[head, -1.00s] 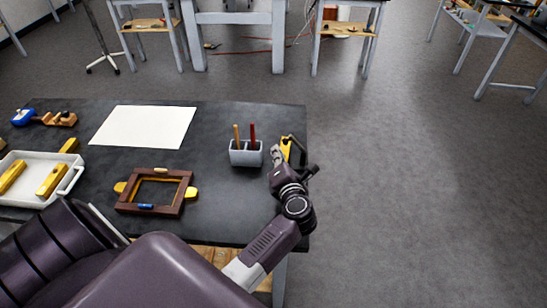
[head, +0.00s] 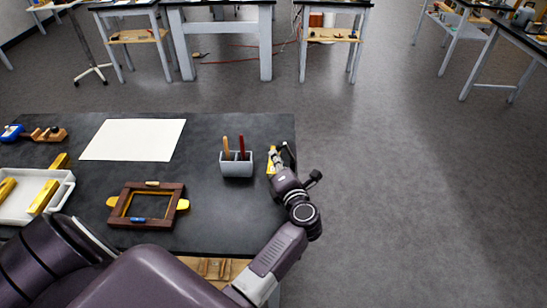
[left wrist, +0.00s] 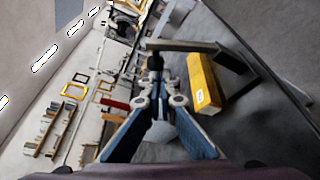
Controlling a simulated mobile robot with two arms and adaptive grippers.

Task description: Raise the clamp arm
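The clamp (head: 272,157) stands near the right edge of the dark bench, with a yellow part and dark metal parts. In the left wrist view its yellow block (left wrist: 203,82) lies right of my fingers, and a dark bar (left wrist: 185,46) crosses beyond them with a black post (left wrist: 154,62) at its left end. My left gripper (left wrist: 160,96) has its fingertips just below this post in the picture; whether they touch it I cannot tell. In the head view the left gripper (head: 281,172) partly covers the clamp. My right gripper is not in view.
A grey holder (head: 236,168) with two upright sticks stands left of the clamp. A brown wooden frame (head: 179,212), white paper (head: 108,140) and a white tray (head: 62,190) lie further left on the bench (head: 205,140). Open floor lies to the right.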

